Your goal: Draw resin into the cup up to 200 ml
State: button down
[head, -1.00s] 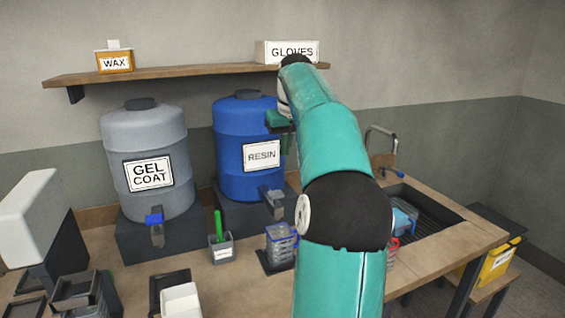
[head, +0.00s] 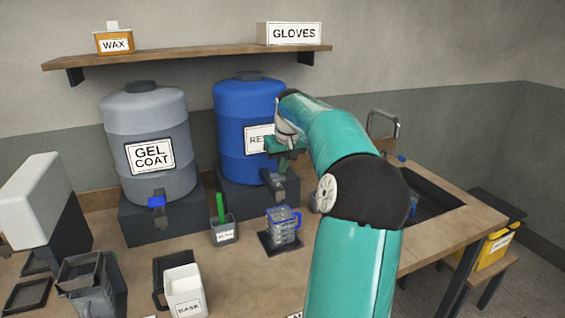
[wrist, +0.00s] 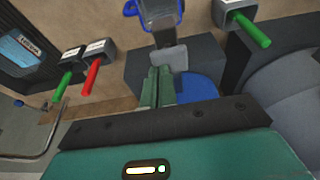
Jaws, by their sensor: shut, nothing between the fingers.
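The blue resin drum (head: 232,110) stands on a dark block (head: 243,196), its label partly hidden by my arm. Its grey tap (head: 274,184) sticks out at the front and also shows in the wrist view (wrist: 170,55). Below the tap, a clear cup (head: 284,228) with blue rim and handle stands upright on a dark square pad (head: 268,245); its rim also shows in the wrist view (wrist: 160,12). I cannot read its fill level. My gripper (head: 284,164) is shut and empty, fingertips (wrist: 160,72) pointing down at the tap; contact is unclear.
The grey gel coat drum (head: 147,115) with its blue-handled tap stands left. A grey holder with a green stick (head: 222,232) sits left of the cup. White and dark containers (head: 183,288) stand in front. A sink (head: 425,195) lies right. A shelf (head: 190,58) hangs above.

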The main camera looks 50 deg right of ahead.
notch_tip(320, 180, down, 2)
jog(key=shift+f, duration=0.1)
dwell(0.4)
jog(key=shift+s+f, duration=0.15)
jog(key=shift+f, duration=0.15)
dwell(5.2)
